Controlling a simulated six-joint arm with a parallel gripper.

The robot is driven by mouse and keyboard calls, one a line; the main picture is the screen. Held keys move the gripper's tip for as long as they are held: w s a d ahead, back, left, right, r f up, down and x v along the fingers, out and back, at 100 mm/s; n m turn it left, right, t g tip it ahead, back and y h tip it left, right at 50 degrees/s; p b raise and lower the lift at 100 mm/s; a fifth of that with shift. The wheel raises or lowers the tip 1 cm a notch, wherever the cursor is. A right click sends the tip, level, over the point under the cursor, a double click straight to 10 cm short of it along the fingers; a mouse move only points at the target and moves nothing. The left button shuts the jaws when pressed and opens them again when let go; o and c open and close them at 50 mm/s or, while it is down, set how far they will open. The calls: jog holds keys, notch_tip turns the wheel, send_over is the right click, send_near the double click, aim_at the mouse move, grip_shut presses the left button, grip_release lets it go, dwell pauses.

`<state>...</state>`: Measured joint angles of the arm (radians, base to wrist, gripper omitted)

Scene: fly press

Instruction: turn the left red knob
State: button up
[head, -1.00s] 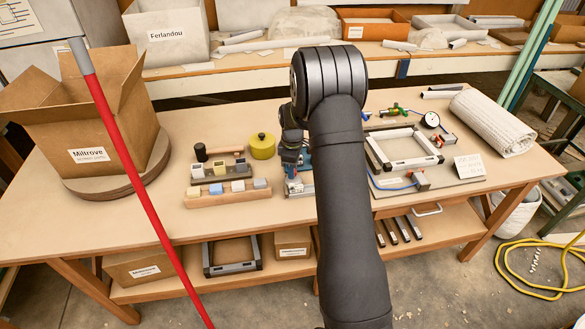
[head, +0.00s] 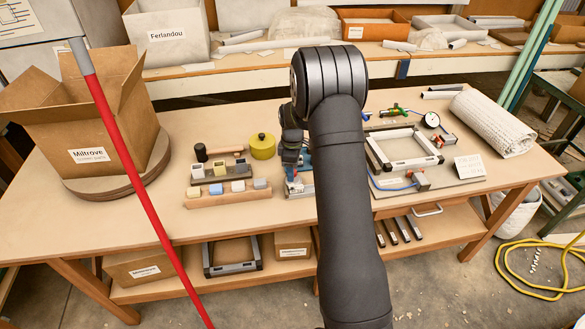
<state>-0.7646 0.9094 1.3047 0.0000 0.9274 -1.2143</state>
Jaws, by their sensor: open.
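My gripper (head: 291,171) points down over a small blue and grey device (head: 304,188), just left of my forearm. It is small in the picture and its fingers are hard to make out; no object shows held in it. A small reddish part shows right by the fingertips, but I cannot tell whether it is the left red knob or whether I touch it. My arm hides most of this device. Other small red parts are on the right: a red fitting (head: 420,179) by the blue hose and another (head: 438,141) below the round gauge.
Left of my gripper are a wooden block rack (head: 228,197) and a yellow round tin (head: 262,147). A white-topped frame (head: 436,158) and a rolled white cloth (head: 492,122) lie right. A cardboard box (head: 95,135) and a red pole (head: 130,160) stand left.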

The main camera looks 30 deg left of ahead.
notch_tip(320, 180, up, 17)
jog(key=shift+r, duration=0.2)
jog(key=shift+f, duration=0.15)
dwell(0.3)
notch_tip(320, 180, down, 17)
jog(key=shift+f, duration=0.15)
dwell(0.4)
